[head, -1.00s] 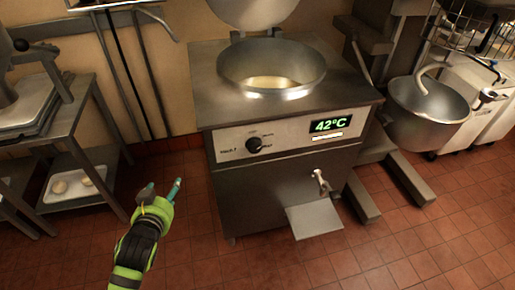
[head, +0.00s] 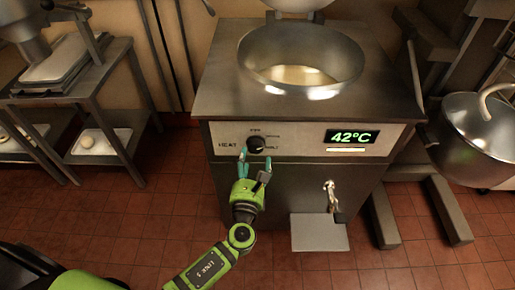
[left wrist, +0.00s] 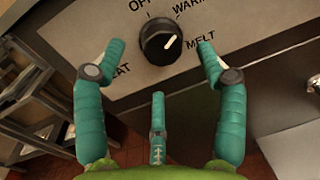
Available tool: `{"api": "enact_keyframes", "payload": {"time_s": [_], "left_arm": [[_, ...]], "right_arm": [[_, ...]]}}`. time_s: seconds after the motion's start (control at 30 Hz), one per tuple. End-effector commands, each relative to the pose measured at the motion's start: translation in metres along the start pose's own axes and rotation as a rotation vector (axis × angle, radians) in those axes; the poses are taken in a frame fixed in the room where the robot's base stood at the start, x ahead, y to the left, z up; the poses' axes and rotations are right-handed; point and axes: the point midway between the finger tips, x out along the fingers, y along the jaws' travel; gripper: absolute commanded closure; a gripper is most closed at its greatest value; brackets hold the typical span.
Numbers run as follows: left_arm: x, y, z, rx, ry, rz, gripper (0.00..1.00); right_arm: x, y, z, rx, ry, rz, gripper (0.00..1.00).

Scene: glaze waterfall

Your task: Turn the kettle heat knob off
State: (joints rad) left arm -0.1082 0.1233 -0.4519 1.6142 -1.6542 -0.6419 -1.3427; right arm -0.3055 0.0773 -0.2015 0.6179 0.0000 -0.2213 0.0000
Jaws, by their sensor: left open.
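The black heat knob (head: 256,145) sits on the kettle's front panel, with a heat label to its left. In the left wrist view the knob (left wrist: 160,42) has a white pointer aimed to the upper right, roughly between the WARM and MELT labels; OFF is at its upper left. My left gripper (head: 256,164) is open just below and in front of the knob. In the left wrist view its teal fingers (left wrist: 160,52) spread to the left, right and below the knob, with gaps showing; contact is not visible. My right gripper is not in view.
The steel kettle (head: 230,95) holds a pale liquid, and its display (head: 352,137) reads 42°C. A tap (head: 331,195) is above a small metal shelf (head: 320,233). A metal rack (head: 130,90) stands left and a mixer bowl (head: 485,135) right. The tiled floor in front is mostly clear.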

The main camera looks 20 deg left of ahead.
Motion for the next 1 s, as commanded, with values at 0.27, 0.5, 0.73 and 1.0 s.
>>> {"api": "enact_keyframes", "payload": {"time_s": [0.27,0.5,0.73,1.0], "left_arm": [[0.038,0.000,0.001,-0.004,0.000,0.001,0.28],[0.045,0.000,0.000,-0.005,0.001,0.002,0.28],[0.044,0.001,0.000,-0.006,0.001,0.002,0.68],[0.045,0.001,0.002,-0.009,-0.003,0.002,0.85]], "right_arm": [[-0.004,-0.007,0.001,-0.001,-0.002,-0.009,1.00],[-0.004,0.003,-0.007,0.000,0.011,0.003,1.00],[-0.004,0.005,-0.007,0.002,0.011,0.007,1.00],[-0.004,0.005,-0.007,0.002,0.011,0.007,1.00]]}}
